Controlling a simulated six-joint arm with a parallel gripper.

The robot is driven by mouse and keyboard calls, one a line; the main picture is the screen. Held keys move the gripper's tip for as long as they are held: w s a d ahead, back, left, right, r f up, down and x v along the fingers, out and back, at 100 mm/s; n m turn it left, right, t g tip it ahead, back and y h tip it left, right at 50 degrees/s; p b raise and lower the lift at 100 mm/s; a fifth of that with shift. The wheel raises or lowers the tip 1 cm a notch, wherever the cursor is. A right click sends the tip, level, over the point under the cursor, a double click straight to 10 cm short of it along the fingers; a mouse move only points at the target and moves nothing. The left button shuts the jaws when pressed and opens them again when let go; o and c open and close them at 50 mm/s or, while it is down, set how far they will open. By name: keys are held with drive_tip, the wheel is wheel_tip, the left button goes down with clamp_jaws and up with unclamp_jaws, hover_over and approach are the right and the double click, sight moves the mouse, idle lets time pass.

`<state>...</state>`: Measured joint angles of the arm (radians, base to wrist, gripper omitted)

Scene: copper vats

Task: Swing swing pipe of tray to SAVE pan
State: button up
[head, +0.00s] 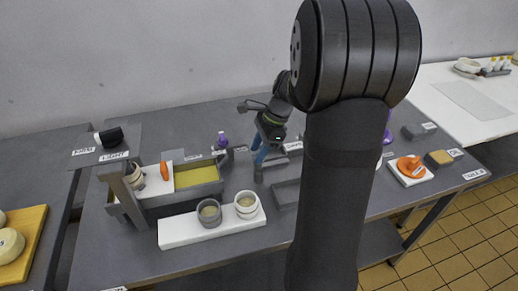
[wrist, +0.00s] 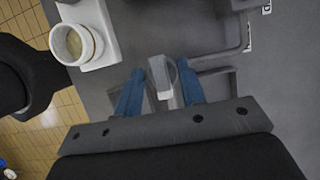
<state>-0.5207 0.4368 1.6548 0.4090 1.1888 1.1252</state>
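My gripper (head: 260,157) points down over the middle of the table, to the right of the grey tray with yellow contents (head: 197,172). In the wrist view my gripper's blue fingers (wrist: 160,92) are apart. A pale grey upright piece (wrist: 161,74), possibly the swing pipe, stands between them with a gap at least on the left. Which pan is SAVE I cannot tell.
A white board (head: 178,234) holds a grey cup (head: 209,214) and a white cup (head: 247,205) in front. Purple-topped bottle (head: 222,141) stands behind the tray. A white board with an orange item (head: 410,167) is at right. My arm hides part of the table.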

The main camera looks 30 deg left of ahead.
clamp_jaws()
drive_tip(key=shift+n, duration=0.3)
drive_tip(key=n, duration=0.2)
drive_tip(key=n+g+h, duration=0.1)
drive_tip(key=n, duration=0.1)
drive_tip(key=shift+a+h, duration=0.1)
drive_tip(key=shift+h, duration=0.2)
drive_tip(key=n+h, duration=0.2)
drive_tip(key=n, duration=0.3)
drive_tip(key=shift+n, duration=0.3)
unclamp_jaws()
drive_tip(key=v, duration=1.7)
drive_tip(key=shift+w+r, duration=0.15)
drive_tip(key=shift+w, duration=0.15)
